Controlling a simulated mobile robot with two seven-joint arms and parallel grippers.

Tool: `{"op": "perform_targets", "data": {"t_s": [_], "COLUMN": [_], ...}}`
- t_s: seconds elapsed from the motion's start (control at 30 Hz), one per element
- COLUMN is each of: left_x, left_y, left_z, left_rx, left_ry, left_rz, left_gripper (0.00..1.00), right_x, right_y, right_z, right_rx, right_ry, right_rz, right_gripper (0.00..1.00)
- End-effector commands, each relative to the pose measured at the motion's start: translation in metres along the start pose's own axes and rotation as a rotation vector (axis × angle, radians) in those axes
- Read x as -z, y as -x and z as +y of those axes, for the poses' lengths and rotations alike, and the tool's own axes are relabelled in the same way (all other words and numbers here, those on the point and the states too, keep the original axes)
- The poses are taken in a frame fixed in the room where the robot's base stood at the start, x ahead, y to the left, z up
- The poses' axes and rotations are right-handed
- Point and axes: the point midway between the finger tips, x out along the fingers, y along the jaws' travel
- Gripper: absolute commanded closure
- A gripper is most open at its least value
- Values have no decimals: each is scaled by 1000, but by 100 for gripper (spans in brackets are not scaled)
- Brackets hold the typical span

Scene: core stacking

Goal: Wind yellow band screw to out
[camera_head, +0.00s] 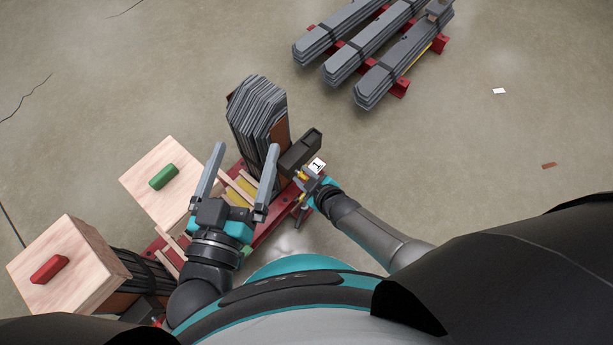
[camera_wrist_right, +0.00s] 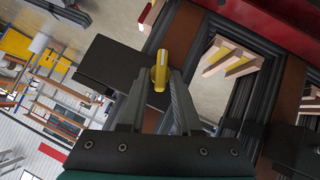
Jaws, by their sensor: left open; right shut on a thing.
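The yellow band screw (camera_wrist_right: 160,66) is between the fingertips of my right gripper (camera_wrist_right: 160,80) in the right wrist view. The gripper is shut on its yellow head. In the head view my right gripper (camera_head: 306,179) is at the right end of the red stand, beside a dark block, and partly hides the screw. My left gripper (camera_head: 246,147) is open, its two long fingers spread. They reach over the stand in front of the stack of grey plates (camera_head: 257,105), with no object visible between them.
A wooden box with a green handle (camera_head: 163,176) and one with a red handle (camera_head: 49,269) stand at the left. The dark block (camera_head: 300,150) adjoins the plate stack. Strapped grey plate bundles (camera_head: 370,53) lie at the back on red supports. The floor at right is mostly clear.

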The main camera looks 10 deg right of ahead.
Motion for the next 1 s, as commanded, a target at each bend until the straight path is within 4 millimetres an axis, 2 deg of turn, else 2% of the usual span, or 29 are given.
{"op": "perform_targets", "data": {"t_s": [0.33,0.8,0.83,1.0], "left_x": [0,0,0,-1], "left_y": [0,0,0,0], "left_z": [0,0,0,0], "left_rx": [0,0,0,0], "left_ry": [0,0,0,0], "left_rz": [0,-1,-1,-1], "left_gripper": [0,0,0,0], "right_x": [-1,-2,-3,-3], "right_y": [0,-1,-1,0], "right_z": [-1,-6,-4,-5], "right_rx": [-21,-209,-213,-210], "right_ry": [19,245,253,250], "right_rz": [-1,-6,-4,-3], "right_gripper": [100,100,67,48]}}
